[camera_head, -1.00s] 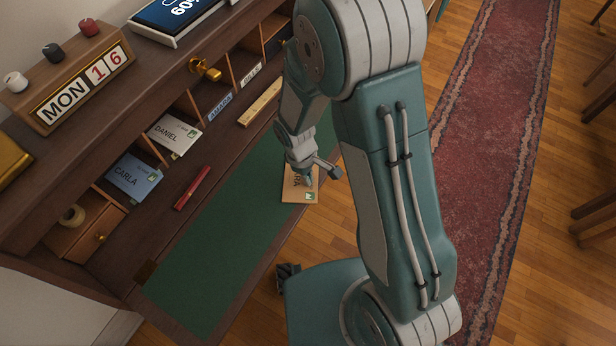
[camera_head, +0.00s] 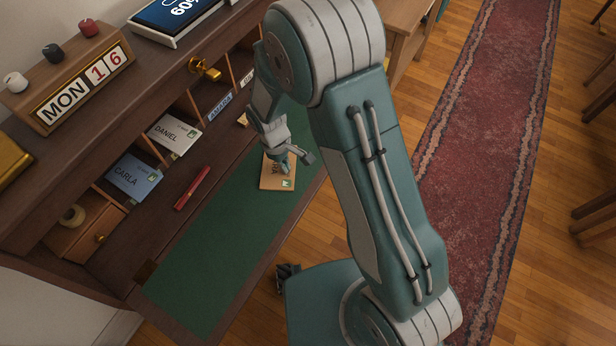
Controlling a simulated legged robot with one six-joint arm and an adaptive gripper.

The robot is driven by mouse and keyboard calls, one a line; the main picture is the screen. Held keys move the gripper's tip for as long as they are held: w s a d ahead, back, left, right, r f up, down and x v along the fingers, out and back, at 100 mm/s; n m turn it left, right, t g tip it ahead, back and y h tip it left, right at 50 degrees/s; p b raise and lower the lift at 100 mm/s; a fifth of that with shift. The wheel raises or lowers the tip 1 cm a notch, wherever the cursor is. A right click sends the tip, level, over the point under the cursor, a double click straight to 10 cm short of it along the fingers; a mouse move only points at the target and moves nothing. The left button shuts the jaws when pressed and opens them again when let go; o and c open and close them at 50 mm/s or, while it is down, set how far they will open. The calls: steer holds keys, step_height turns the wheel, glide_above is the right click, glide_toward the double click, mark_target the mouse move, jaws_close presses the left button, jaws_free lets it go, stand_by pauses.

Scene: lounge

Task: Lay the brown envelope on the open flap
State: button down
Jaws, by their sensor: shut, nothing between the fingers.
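The brown envelope (camera_head: 277,182) lies on, or just over, the green surface of the open flap (camera_head: 215,255), close to its right edge. Its stamp corner faces the lower right, and its far part is hidden by my gripper. My gripper (camera_head: 284,168) points down at the envelope, with the fingertips at or very near its top face. The fingers look shut, with nothing seen between them. Whether they touch the paper is too small to tell.
Pigeonholes line the flap's back, with a white DANIEL envelope (camera_head: 174,134), a blue CARLA envelope (camera_head: 134,177) and an AMARA label (camera_head: 220,107). A red pen (camera_head: 192,188) lies on the wood before them. The near green area is clear.

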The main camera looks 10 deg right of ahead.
steer(key=shift+s+f, duration=0.15)
steer(key=shift+f, duration=0.1)
step_height(320, 180, up, 12)
steer(key=w+a, duration=0.1)
steer(key=shift+w+a+r, duration=0.2)
steer(key=shift+w+a, duration=0.1)
steer(key=shift+a, duration=0.05)
stand_by(0.4)
steer(key=s+d+r+m+t+y, duration=0.1)
steer(key=s+d+r+m+t, duration=0.15)
steer(key=d+r, duration=0.35)
steer(key=s+d+r+m+t, duration=0.1)
steer(key=s+d+r+m, duration=0.2)
steer(key=r, duration=0.5)
steer(key=s+d+r+m+t, duration=0.1)
steer(key=s+d+r+m, duration=0.1)
steer(key=s, duration=0.4)
steer(key=s+d+r+m+t, duration=0.2)
steer(key=s+d+r, duration=0.2)
steer(key=s+d, duration=0.1)
steer(key=shift+s+d+m, duration=0.35)
steer(key=shift+d, duration=0.15)
